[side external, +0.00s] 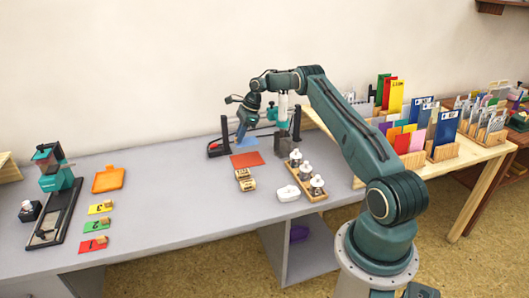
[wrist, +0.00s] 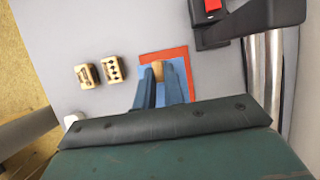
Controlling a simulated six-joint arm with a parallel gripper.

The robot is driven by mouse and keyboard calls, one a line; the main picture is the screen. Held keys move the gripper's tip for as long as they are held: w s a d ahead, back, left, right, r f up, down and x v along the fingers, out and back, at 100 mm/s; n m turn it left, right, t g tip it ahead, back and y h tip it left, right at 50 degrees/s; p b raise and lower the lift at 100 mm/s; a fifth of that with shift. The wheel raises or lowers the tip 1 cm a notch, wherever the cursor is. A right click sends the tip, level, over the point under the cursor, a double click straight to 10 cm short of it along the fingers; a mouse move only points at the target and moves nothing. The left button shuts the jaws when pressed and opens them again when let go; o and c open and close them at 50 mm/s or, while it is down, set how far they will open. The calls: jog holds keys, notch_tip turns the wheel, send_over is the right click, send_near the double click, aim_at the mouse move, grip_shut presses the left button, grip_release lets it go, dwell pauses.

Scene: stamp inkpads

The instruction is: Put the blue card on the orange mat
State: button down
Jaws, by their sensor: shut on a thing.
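The blue card (side external: 249,142) is a light blue sheet with a small wooden knob. My gripper (side external: 239,138) is shut on the knob; its blue-grey fingers (wrist: 159,70) stand on either side of it in the wrist view. The orange mat (side external: 247,160) is a flat reddish-orange sheet on the grey table. In the wrist view the blue card (wrist: 183,76) overlaps the mat (wrist: 165,53), whose rim shows beyond it. In the side view the card appears just behind or above the mat. I cannot tell the gap between them. My fingers hide part of the card.
Wooden stamp blocks (side external: 245,180) lie in front of the mat. A wooden rack with several small pots (side external: 306,172) and a white item (side external: 288,193) stand to the right. Dark posts (side external: 225,132) flank the gripper. Yellow, green and red cards (side external: 96,227) lie far left.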

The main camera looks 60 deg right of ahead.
aim_at(238, 161)
jog(key=shift+f, duration=4.05)
jog(key=shift+f, duration=0.1)
jog(key=c, duration=1.5)
grip_release()
jog(key=v, duration=1.2)
